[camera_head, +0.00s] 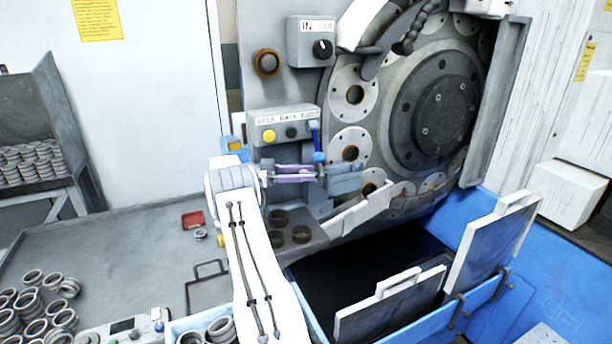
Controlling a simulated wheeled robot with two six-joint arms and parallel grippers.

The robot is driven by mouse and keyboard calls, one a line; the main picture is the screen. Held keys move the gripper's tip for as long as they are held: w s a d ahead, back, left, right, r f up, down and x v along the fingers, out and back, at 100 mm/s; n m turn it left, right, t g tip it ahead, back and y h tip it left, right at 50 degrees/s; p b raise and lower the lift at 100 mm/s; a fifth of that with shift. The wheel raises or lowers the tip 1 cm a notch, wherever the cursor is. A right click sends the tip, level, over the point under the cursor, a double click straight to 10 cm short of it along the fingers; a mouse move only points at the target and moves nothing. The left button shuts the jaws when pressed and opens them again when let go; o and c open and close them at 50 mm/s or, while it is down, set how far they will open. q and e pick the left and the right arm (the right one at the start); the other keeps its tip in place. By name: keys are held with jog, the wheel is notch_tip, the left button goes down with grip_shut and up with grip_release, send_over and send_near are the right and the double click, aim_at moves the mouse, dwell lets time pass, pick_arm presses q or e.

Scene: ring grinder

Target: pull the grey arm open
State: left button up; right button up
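A curved grey arm (388,56) lies across the upper left of the grinder's round face, with a dark ribbed handle beside it. My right gripper (318,173) is well below it, at the end of my white arm. Its pale purple fingers point right, beside a grey-blue block (345,180) and just under the blue ball of a lever (316,138). The fingers overlap the block in the picture, so I cannot tell whether they touch it or how far apart they are. My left gripper is not in view.
A control box with a yellow button (269,136) is just above the gripper. An open blue bin (480,315) with hinged white-handled lids is below right. Rings (60,318) lie on the grey table (130,265). The table's middle is mostly clear.

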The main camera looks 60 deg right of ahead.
jog(key=shift+o, duration=0.4)
jog(key=shift+a, duration=0.1)
jog(key=shift+w+a+f, duration=0.1)
jog(key=shift+w, duration=0.1)
jog(key=b+v, duration=0.2)
jog(key=v, duration=0.5)
